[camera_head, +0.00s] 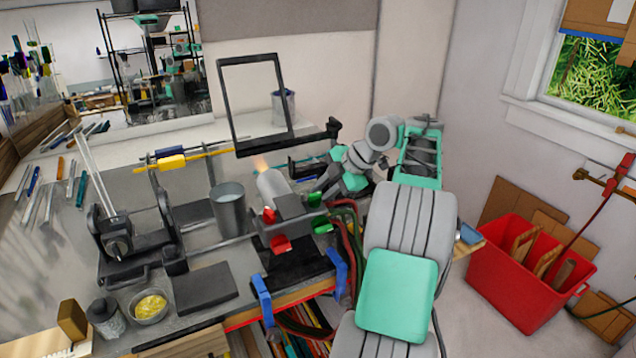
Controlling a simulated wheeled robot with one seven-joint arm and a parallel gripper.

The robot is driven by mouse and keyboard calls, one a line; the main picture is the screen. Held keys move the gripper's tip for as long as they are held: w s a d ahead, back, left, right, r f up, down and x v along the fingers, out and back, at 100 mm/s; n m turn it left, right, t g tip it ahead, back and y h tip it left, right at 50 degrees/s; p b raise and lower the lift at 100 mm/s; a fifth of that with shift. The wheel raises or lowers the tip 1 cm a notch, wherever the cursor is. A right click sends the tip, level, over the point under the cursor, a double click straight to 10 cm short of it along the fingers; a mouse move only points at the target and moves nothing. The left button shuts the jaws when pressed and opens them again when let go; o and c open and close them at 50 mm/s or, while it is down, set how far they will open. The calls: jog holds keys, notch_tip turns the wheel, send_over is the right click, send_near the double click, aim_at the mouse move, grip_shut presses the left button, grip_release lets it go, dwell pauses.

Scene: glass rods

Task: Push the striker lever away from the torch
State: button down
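The torch (273,188) is a pale grey cylinder at the middle of the bench, tilted, with a small orange flame (261,164) at its upper left end. Red and green knobs sit below it. My arm reaches in from the lower right and bends back at the far side. My gripper (322,184) is just right of the torch, pointing left, and its fingers are small and dark. A dark bar-like part (306,165) lies beside it; I cannot tell whether this is the striker lever. Contact with the gripper cannot be made out.
A black upright frame (232,105) stands behind the torch. A grey metal cup (229,208) and a dark clamp stand (118,238) holding glass tubes are to the left. Hoses (349,235) hang at the front edge. A red crate (525,275) is on the floor at right.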

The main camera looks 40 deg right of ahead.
jog(key=c, duration=1.2)
grip_release()
jog(key=shift+c, duration=0.2)
jog(key=p+v, duration=0.2)
jog(key=v, duration=0.5)
jog(key=shift+s+r+p, duration=0.25)
jog(key=shift+s+p, duration=0.05)
jog(key=shift+p, duration=0.05)
jog(key=shift+d, duration=0.15)
